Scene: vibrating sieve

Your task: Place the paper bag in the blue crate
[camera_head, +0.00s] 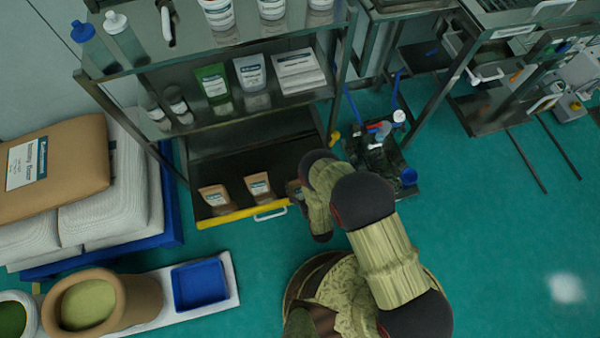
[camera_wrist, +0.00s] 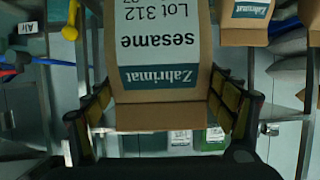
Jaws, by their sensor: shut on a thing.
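A brown paper bag (camera_wrist: 160,60) with a white and teal label reading "sesame" upside down fills the middle of the wrist view. My gripper (camera_wrist: 163,98) is shut on it, one yellow-padded finger on each side. In the head view, my arm hides most of the gripper, and a small part of a bag (camera_head: 294,188) shows beside the arm, at the right end of the lower shelf. An open, empty blue crate (camera_head: 200,284) sits at the lower left on a white platform, well apart from the gripper.
Two more paper bags (camera_head: 215,197) stand on the yellow-edged lower shelf (camera_head: 230,217), left of my arm. Stacked sacks (camera_head: 55,160) stand at the left. A round brown container (camera_head: 90,300) sits left of the crate. Green floor (camera_head: 500,250) is clear at the right.

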